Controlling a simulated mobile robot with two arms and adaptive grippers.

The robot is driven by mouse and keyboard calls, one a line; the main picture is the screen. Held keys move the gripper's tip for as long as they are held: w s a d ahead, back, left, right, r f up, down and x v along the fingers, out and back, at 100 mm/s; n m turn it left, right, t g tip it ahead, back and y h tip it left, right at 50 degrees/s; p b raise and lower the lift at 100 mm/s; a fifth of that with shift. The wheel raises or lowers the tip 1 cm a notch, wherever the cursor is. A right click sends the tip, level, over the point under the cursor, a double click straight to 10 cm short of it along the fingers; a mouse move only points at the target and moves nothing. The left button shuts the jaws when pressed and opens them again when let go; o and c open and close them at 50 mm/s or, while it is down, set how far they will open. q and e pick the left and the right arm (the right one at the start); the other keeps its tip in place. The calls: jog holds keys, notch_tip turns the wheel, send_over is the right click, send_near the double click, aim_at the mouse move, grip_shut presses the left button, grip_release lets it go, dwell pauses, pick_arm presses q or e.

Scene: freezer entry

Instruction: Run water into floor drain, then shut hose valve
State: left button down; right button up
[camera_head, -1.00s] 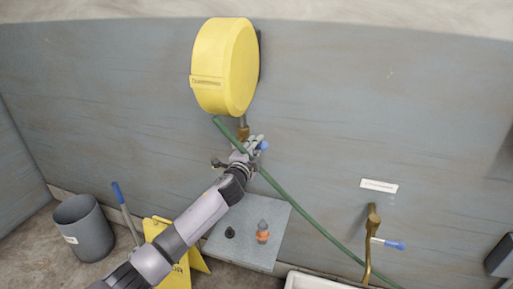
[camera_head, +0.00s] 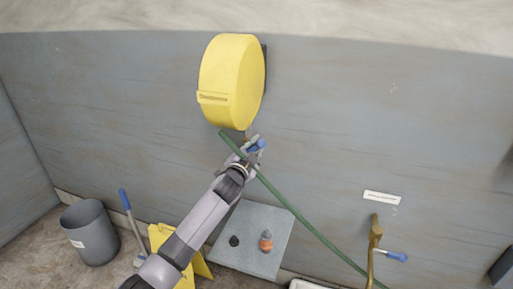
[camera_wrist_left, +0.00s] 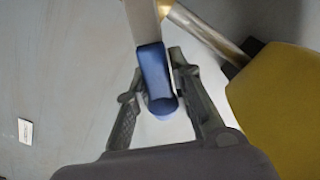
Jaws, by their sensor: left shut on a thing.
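My left gripper (camera_head: 249,153) is at the hose valve's blue lever (camera_head: 257,145), under the yellow hose reel (camera_head: 230,82) on the wall. In the left wrist view, the gripper (camera_wrist_left: 165,105) has its fingers on both sides of the blue lever (camera_wrist_left: 154,72) and is shut on it. The valve body is mostly hidden by my gripper. No floor drain or running water can be made out. My right gripper is out of view.
A grey stand (camera_head: 262,213) carries a dark item and an orange bottle (camera_head: 266,241). A bucket (camera_head: 88,233) and yellow floor sign (camera_head: 160,235) stand left.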

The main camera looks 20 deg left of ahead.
pick_arm(q)
jog(key=shift+a+r, duration=0.15)
jog(key=shift+r, duration=0.35)
jog(key=c, duration=1.8)
grip_release()
jog(key=o, duration=0.5)
jog(key=shift+f, duration=0.35)
jog(key=shift+s+f, duration=0.1)
jog(key=shift+s, duration=0.45)
jog(key=s, duration=1.1)
jog(key=shift+a, duration=0.1)
